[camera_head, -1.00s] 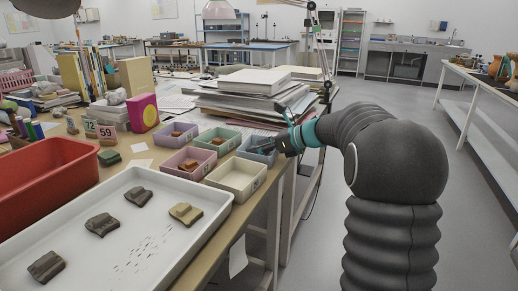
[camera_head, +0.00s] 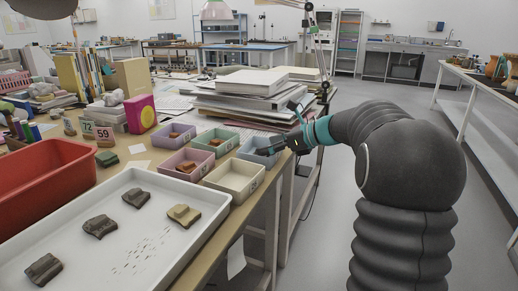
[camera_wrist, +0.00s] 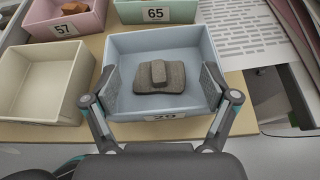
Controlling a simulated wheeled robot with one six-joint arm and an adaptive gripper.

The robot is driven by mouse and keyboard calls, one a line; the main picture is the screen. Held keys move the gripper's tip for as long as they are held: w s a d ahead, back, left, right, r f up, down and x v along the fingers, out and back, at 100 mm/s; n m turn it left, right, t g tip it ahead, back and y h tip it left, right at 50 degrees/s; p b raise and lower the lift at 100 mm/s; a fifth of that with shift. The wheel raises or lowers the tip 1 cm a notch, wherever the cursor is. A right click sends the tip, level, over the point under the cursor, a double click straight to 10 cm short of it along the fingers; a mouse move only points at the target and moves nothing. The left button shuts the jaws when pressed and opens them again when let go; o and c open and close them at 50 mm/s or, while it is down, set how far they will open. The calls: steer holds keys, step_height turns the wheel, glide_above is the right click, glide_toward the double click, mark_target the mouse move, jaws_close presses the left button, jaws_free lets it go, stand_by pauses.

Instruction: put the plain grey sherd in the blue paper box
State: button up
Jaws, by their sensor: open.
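The plain grey sherd (camera_wrist: 162,76) lies inside the blue paper box (camera_wrist: 160,41), a flat dark piece with a raised block on top. The box carries a label reading 20 on its near wall. My gripper (camera_wrist: 163,82) is open above the box, one finger on each side of the sherd with gaps between. In the head view the blue box (camera_head: 247,152) sits at the table's right edge. My gripper (camera_head: 276,147) is over it and hides part of it; the sherd cannot be made out there.
Pink (camera_head: 183,170), green (camera_head: 222,133), lilac (camera_head: 168,142) and cream (camera_head: 243,194) boxes stand close by. A white tray (camera_head: 165,264) holds several sherds, dark ones and a tan one (camera_head: 184,215). A red bin (camera_head: 40,183) is at left. Stacked papers (camera_head: 250,100) rise behind the blue box.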

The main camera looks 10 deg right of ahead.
steer(key=v, duration=0.7)
steer(key=shift+s+d+r, duration=0.15)
steer(key=shift+s+d, duration=0.1)
steer(key=s+a+f+n+g+h, duration=0.2)
steer(key=s+a+n, duration=0.35)
steer(key=s, duration=0.35)
steer(key=s+a+f+n+g+h, duration=0.1)
steer(key=s+a+f+n+h, duration=0.15)
steer(key=s+a+n, duration=0.45)
steer(key=s+d+f+n+h, duration=0.1)
steer(key=s+f+n+h, duration=0.2)
steer(key=s+n, duration=0.3)
steer(key=s+d+f+n+h, duration=0.2)
steer(key=s+n, duration=0.5)
steer(key=s, duration=0.5)
step_height(320, 180, down, 2)
steer(key=shift+d+f+t+h, duration=0.2)
steer(key=shift+d+t+h, duration=0.15)
steer(key=shift+h, duration=0.2)
